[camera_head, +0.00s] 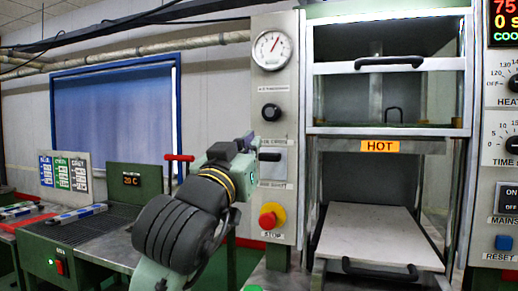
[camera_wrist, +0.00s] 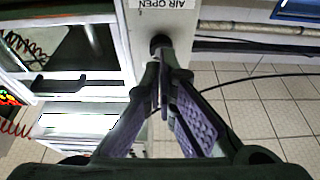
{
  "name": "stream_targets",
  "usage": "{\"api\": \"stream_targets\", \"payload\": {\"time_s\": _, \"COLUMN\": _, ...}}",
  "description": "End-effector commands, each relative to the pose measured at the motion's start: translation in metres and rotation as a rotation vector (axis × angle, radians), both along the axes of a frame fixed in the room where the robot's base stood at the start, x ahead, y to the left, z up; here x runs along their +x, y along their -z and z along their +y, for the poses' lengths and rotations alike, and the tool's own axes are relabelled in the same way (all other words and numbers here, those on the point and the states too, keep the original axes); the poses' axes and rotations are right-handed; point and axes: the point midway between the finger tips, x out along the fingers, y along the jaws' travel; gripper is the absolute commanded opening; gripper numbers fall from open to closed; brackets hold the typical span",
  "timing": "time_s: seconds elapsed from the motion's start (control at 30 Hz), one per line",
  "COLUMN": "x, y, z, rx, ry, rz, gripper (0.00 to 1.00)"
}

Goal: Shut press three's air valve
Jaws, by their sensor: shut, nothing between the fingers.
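The press panel (camera_head: 284,205) carries a round black knob (camera_head: 270,112). Below it is a light plate with a dark horizontal bar (camera_head: 268,157); I cannot tell whether this bar is a valve handle or my fingertips. My gripper (camera_head: 247,150) is shut and empty, close to the panel's left side at that height. In the wrist view my gripper (camera_wrist: 163,85) points at a dark round part (camera_wrist: 160,41), beside an upside-down "AIR OPEN" label (camera_wrist: 167,4). My fingers partly cover that part, and contact is unclear. No press number is readable.
A dial gauge (camera_head: 272,50) is above the knob and a red stop button (camera_head: 271,216) below the bar. The press's open bay, marked HOT (camera_head: 380,146), is to the right. A red T-handle (camera_head: 178,158) and a bench (camera_head: 90,240) are left.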

Motion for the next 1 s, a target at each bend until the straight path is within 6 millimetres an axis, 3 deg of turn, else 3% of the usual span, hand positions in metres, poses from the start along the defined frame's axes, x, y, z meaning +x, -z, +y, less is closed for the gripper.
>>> {"api": "stream_targets", "payload": {"time_s": 0.37, "x": 0.01, "y": -0.005, "z": -0.003, "rx": -0.001, "ry": -0.001, "rz": 0.001, "gripper": 0.0}}
{"api": "stream_targets", "payload": {"time_s": 0.83, "x": 0.094, "y": -0.039, "z": -0.03, "rx": 0.001, "ry": -0.001, "rz": 0.0, "gripper": 0.0}}
{"api": "stream_targets", "payload": {"time_s": 0.9, "x": 0.091, "y": -0.019, "z": -0.027, "rx": -0.001, "ry": -0.003, "rz": 0.0, "gripper": 0.0}}
{"api": "stream_targets", "payload": {"time_s": 1.0, "x": 0.091, "y": -0.007, "z": -0.028, "rx": -0.002, "ry": -0.003, "rz": -0.002, "gripper": 0.0}}
